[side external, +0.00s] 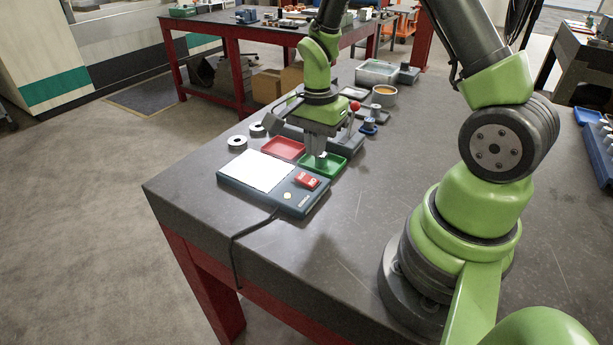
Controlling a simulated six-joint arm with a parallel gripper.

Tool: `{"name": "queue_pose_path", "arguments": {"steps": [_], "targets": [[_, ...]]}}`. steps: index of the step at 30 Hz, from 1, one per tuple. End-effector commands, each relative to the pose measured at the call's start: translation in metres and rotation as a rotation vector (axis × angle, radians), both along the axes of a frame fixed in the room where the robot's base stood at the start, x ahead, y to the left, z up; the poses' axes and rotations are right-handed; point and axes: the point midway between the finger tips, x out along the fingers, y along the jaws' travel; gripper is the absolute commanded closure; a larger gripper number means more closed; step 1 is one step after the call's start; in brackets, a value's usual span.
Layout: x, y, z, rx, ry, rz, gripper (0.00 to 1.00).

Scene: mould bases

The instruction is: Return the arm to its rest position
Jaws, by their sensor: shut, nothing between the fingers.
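My gripper (320,154) points down over the green tray (333,168) on the dark workbench. Its fingers are together and hold nothing that I can see. Whether the fingertips touch the tray cannot be told from this view. My arm reaches from its base at the right of the bench, up and out of the top of the picture, then down to the gripper.
A red tray (283,147) lies left of the green one. A scale-like device (262,172) with a white plate and a cable sits in front. Rings (237,142), a red-knobbed lever (354,106) and a round pot (384,95) stand nearby. The front bench area is clear.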

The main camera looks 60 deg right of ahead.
Motion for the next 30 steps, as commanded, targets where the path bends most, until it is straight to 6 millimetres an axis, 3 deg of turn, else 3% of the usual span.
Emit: {"name": "queue_pose_path", "arguments": {"steps": [8, 11, 16, 20, 24, 30], "targets": [[0.000, 0.000, 0.002, -0.001, -0.003, 0.004, 1.00], [0.002, 0.004, 0.014, -0.005, -0.027, 0.041, 1.00], [-0.001, 0.022, 0.068, -0.026, -0.133, 0.221, 1.00], [-0.015, 0.043, 0.115, -0.050, -0.236, 0.411, 1.00], [-0.039, 0.065, 0.155, -0.084, -0.347, 0.618, 1.00], [-0.083, 0.093, 0.194, -0.149, -0.508, 0.906, 1.00]]}}
